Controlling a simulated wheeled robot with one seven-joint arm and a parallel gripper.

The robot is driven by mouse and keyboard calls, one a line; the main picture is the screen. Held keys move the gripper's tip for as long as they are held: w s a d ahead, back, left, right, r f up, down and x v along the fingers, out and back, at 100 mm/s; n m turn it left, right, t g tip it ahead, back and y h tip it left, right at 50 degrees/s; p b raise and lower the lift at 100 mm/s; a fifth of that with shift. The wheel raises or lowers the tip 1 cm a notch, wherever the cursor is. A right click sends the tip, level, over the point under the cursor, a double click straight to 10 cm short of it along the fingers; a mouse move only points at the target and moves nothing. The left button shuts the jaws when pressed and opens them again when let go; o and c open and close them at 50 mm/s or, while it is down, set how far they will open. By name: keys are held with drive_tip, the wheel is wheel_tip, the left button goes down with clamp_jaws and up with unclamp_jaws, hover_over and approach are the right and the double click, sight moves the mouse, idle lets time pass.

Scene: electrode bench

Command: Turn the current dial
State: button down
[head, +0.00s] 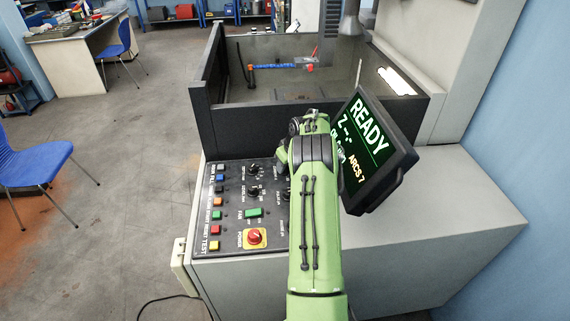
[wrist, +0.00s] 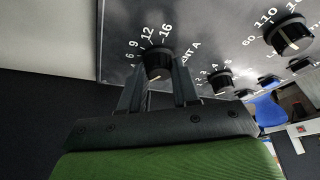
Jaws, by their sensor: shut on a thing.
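The current dial (wrist: 158,57) is a black round knob on the dark panel in the wrist view. Numbers 6, 9, 12 and 16 and the letters "ENT A" are printed around it. My gripper (wrist: 159,71) has a finger on each side of the dial and is shut on it. The fingers hide part of the dial's sides, and I cannot read its exact setting. In the head view, my green arm covers the right part of the control panel (head: 233,232), hiding the gripper and this dial.
Other black knobs (wrist: 219,80) sit nearby in the wrist view. In the head view, a red power knob (head: 255,236) on a yellow base and several coloured buttons are left of my arm. A tilted screen (head: 367,150) reading "READY" and "ARCS 7" stands close right of my arm. A dark tank (head: 290,118) lies behind.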

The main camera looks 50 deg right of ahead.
drive_tip(key=shift+d+n+y+p, duration=0.1)
drive_tip(key=shift+n+y+p, duration=0.45)
drive_tip(key=shift+n, duration=0.55)
drive_tip(key=c, duration=0.8)
unclamp_jaws()
drive_tip(key=shift+c, duration=0.2)
drive_tip(key=p+v, duration=0.1)
drive_tip(key=v, duration=1.4)
drive_tip(key=shift+r, duration=0.35)
